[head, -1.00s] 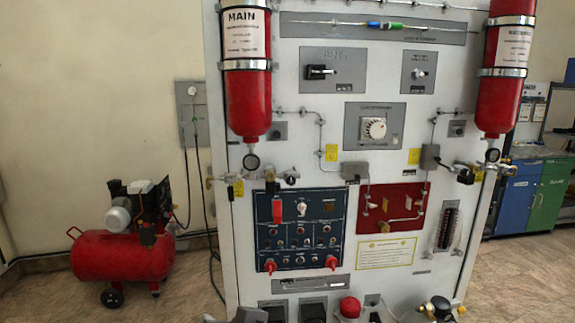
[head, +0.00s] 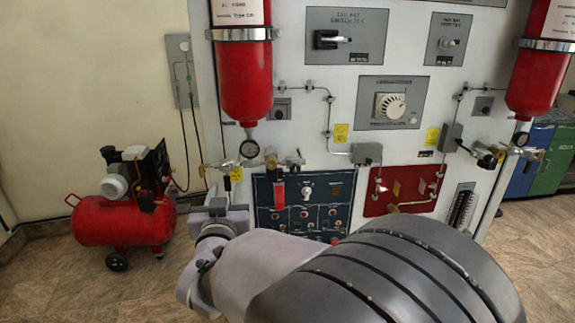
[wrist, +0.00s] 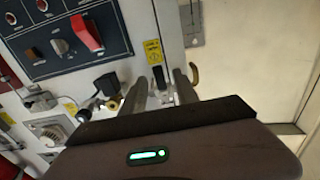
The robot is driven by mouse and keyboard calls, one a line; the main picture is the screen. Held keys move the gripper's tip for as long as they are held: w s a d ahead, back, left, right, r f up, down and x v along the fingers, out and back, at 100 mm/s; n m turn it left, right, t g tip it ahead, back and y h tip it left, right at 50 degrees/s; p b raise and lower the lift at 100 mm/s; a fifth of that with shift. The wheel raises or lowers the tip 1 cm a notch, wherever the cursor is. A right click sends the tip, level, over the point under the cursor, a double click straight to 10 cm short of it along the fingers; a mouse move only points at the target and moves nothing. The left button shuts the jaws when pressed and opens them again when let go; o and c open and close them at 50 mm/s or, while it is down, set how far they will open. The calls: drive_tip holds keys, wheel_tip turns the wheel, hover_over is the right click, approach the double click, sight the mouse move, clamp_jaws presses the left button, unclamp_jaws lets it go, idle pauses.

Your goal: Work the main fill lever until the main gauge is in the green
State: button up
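The red MAIN cylinder (head: 244,85) hangs at the left of the white trainer panel. A brass valve line with handles (head: 270,160) runs beside the gauge. Its brass hook-shaped end (wrist: 194,74) shows in the wrist view, close to the fingers. I cannot tell which handle is the fill lever. My gripper (wrist: 167,78) looks open, its two grey fingers apart near the panel's edge. In the head view it is in front of and below the gauge, its fingertips not clear.
A blue panel (head: 262,190) with a red lever (head: 279,195) sits right of my gripper, partly behind my arm. A red panel (head: 385,205) is farther right. A red compressor (head: 115,224) stands left on the floor.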

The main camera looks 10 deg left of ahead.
sight(228, 185)
drive_tip(key=shift+x, duration=1.7)
clamp_jaws()
drive_tip(key=shift+d, duration=0.1)
drive_tip(key=shift+w+d+r+n+p, duration=0.15)
drive_tip(key=shift+d+n+p, duration=0.25)
drive_tip(key=shift+n, duration=0.75)
drive_tip(key=shift+d+r+n+p, duration=0.1)
drive_tip(key=shift+d+n+p, duration=0.25)
drive_tip(key=shift+n, duration=0.75)
drive_tip(key=shift+w+d+r+n+p, duration=0.15)
drive_tip(key=shift+d+n+p, duration=0.2)
drive_tip(key=shift+n, duration=0.8)
drive_tip(key=shift+a, duration=0.1)
